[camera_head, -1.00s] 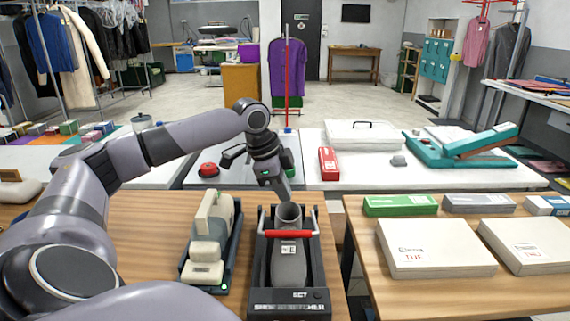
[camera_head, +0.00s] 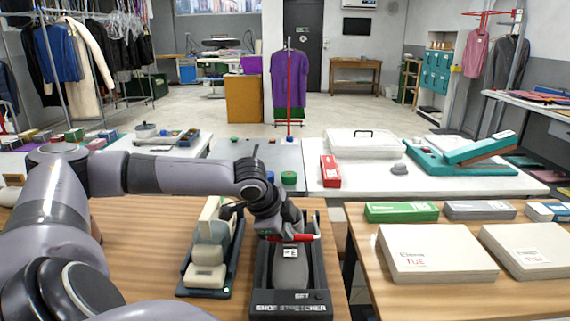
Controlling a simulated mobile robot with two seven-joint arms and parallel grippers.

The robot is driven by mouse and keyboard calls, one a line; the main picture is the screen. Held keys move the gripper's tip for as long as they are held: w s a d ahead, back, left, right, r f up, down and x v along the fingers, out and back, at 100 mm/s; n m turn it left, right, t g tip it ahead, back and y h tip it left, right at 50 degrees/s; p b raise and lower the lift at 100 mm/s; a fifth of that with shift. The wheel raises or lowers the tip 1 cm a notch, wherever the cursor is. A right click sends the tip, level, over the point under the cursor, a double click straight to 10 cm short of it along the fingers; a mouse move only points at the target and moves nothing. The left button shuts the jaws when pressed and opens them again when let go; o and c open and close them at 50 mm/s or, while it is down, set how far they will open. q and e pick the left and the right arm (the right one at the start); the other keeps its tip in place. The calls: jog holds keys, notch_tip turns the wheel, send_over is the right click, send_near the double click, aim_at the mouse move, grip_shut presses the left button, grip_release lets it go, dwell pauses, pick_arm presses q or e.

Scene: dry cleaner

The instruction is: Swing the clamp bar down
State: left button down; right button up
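The shoe stretcher (camera_head: 262,287) is a black frame on the wooden table, with a grey shoe form (camera_head: 292,263) inside it. A red clamp bar (camera_head: 305,238) crosses over the grey form, with a pale side arm at its right end. My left gripper (camera_head: 288,225) is over the back part of the stretcher, close to the bar. It hides the top of the grey form and the left part of the clamp mechanism. Its fingertips are hard to make out, and I cannot tell whether they touch the bar. My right gripper is not in view.
A cream device on a dark tray (camera_head: 206,278) stands just left of the stretcher. On the right table are white boxes (camera_head: 436,252) and a green box (camera_head: 401,212). A gap separates the two tables. A red box (camera_head: 330,170) and a teal press (camera_head: 480,155) are farther back.

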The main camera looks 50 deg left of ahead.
pick_arm(q)
jog(key=shift+s+d+f, duration=0.3)
jog(key=shift+f, duration=0.3)
dwell(0.8)
jog(key=r+p, duration=0.1)
jog(key=p, duration=0.1)
jog(key=r+p, duration=0.4)
jog(key=shift+w+a, duration=0.2)
jog(key=shift+w, duration=0.1)
jog(key=shift+s+r, duration=0.15)
jog(key=shift+r, duration=0.15)
jog(key=s+d+v, duration=0.1)
jog(key=v, duration=0.8)
jog(key=shift+f, duration=0.2)
